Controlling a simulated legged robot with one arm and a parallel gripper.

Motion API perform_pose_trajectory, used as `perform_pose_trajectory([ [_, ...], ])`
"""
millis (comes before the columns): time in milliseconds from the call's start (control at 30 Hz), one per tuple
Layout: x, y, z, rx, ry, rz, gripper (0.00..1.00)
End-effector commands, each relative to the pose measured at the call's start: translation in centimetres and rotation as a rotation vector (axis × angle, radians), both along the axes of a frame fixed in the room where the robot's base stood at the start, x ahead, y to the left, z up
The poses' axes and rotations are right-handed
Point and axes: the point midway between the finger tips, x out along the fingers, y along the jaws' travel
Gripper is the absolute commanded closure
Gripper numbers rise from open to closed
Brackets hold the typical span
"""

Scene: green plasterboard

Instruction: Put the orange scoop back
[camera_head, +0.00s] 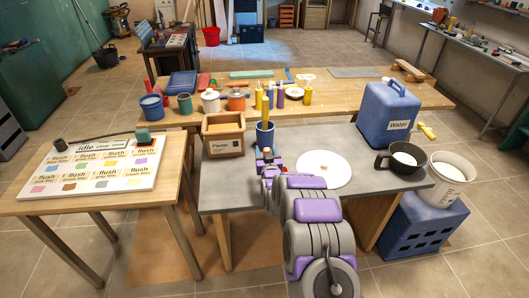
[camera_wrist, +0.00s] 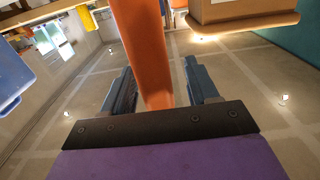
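An orange handle-like piece (camera_wrist: 155,55), probably part of the orange scoop, stands between the two fingers of my gripper (camera_wrist: 160,85) in the wrist view. Narrow gaps show beside it, and the fingers are apart. I cannot tell whether either touches it. The scoop's bowl is not visible.
A wooden plaster box (camera_head: 224,137) stands left of the cup. A white disc (camera_head: 323,169) lies to the right. A blue water jug (camera_head: 388,113), dark pan (camera_head: 385,160) and white bucket (camera_head: 442,178) stand further right. Paint pots (camera_head: 237,100) crowd the rear table.

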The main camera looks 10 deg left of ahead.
Motion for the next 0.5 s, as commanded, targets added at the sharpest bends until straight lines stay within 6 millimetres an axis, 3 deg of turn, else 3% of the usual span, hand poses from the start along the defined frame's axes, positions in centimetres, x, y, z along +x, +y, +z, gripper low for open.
perform_pose_trajectory([
  [267,0.0,0.1,0.1,-0.002,-0.001,0.000,0.41],
  [500,-1.7,-0.2,0.2,-0.002,0.000,0.000,0.41],
])
